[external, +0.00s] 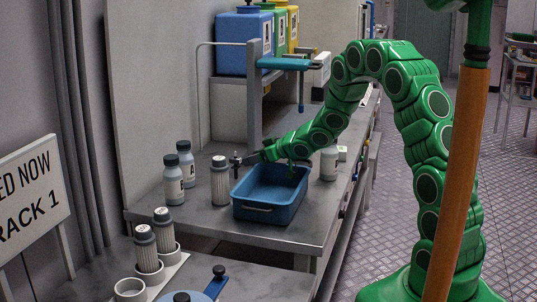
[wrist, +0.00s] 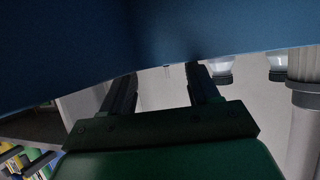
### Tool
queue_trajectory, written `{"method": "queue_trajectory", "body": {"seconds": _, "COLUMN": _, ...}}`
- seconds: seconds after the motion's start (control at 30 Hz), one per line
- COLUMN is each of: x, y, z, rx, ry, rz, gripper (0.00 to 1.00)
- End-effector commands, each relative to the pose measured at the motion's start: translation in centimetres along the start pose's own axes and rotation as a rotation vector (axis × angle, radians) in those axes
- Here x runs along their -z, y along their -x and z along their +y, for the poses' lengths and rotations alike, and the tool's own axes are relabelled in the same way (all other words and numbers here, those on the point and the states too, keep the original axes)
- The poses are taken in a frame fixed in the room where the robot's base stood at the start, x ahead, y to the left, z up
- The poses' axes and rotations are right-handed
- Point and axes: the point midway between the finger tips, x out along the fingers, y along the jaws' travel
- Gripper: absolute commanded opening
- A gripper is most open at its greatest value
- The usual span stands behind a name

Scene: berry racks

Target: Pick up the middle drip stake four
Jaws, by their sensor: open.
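No drip stake can be made out for certain, and no number four is readable. A grey ribbed cylinder with a dark cap (external: 220,181) stands upright on the bench, left of the blue tub (external: 266,211). Two similar ribbed cylinders, one nearer (external: 147,250) and one behind it (external: 164,231), stand in white holders at lower left. My gripper (external: 240,160) is open near the top of the bench cylinder, just beyond the tub. In the wrist view its two dark fingers (wrist: 162,82) are apart with nothing seen between them. A large blue surface hides the upper part.
Two white bottles, front (external: 173,181) and rear (external: 186,163), stand left of the ribbed cylinder. Another white bottle (external: 329,164) stands right of the tub. A shelf with blue, green and yellow containers (external: 244,42) rises behind.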

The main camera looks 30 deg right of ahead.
Motion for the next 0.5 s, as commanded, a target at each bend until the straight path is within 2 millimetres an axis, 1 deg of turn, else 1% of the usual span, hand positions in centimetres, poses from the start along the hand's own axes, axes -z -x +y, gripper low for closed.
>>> {"method": "queue_trajectory", "body": {"seconds": 0.17, "x": -0.1, "y": -0.8, "z": 0.0, "rx": 0.0, "ry": 0.0, "rz": 0.0, "gripper": 0.6}}
{"method": "queue_trajectory", "body": {"seconds": 0.4, "x": 0.0, "y": -2.5, "z": 0.0, "rx": 0.0, "ry": 0.001, "rz": 0.001, "gripper": 0.6}}
{"method": "queue_trajectory", "body": {"seconds": 0.5, "x": 0.1, "y": -2.9, "z": -0.1, "rx": 0.0, "ry": 0.001, "rz": 0.001, "gripper": 0.6}}
